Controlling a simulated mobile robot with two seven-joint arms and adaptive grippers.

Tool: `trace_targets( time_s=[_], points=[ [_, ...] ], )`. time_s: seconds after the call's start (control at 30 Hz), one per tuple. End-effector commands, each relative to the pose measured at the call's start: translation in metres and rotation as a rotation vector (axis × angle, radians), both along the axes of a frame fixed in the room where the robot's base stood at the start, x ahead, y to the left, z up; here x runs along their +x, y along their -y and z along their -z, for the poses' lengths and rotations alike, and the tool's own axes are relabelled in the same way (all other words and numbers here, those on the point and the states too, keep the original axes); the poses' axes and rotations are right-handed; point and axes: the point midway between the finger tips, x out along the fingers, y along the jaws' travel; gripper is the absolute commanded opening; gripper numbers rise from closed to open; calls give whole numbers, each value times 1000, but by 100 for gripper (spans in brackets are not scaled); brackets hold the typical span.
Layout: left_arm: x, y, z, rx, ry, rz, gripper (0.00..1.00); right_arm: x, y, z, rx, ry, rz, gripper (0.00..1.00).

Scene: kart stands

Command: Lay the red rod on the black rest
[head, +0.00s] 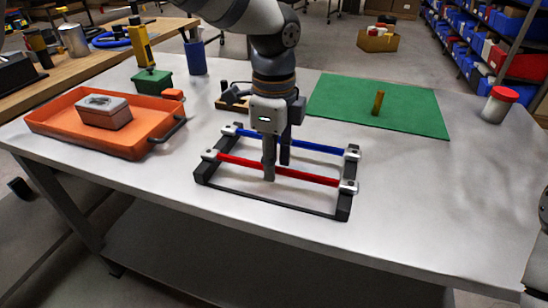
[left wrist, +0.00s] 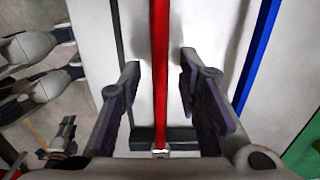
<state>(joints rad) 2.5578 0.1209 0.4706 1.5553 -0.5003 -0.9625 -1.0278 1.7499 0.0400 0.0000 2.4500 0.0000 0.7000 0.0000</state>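The red rod (head: 235,161) lies across the front part of the black rest (head: 342,207), its ends at light grey end pieces over the two black side bars. My left gripper (head: 277,170) points down over the middle of the rod, one finger in front of it and one behind. In the left wrist view the red rod (left wrist: 161,70) runs between the two spread fingers (left wrist: 158,68), with a gap on each side. My right gripper is not in view; only part of my right arm shows at the right edge.
A blue rod (head: 320,147) lies parallel behind the red one. An orange tray (head: 65,130) with a grey box stands at the left. A green mat (head: 415,110) bears an upright brass-coloured peg (head: 378,103). A red-lidded can (head: 497,104) is far right. The table's right front is clear.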

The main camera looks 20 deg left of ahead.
Motion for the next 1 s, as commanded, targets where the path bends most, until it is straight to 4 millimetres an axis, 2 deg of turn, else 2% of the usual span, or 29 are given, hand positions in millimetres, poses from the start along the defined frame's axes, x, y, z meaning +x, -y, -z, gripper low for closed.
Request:
trace_targets(
  time_s=[0.13, 0.3, 0.5, 0.67, 1.0],
  points=[
    [1, 0, -21, -1, 5, -1, 31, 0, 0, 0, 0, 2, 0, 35],
    [1, 0, -69, -3, 6, -1, 31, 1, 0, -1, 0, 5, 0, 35],
    [1, 0, -110, -1, 1, -1, 31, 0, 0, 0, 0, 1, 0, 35],
    [1, 0, -122, -1, -2, 0, 31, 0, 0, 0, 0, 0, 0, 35],
    [0, 0, -123, -1, -3, 0, 31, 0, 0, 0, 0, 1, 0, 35]
  ],
)
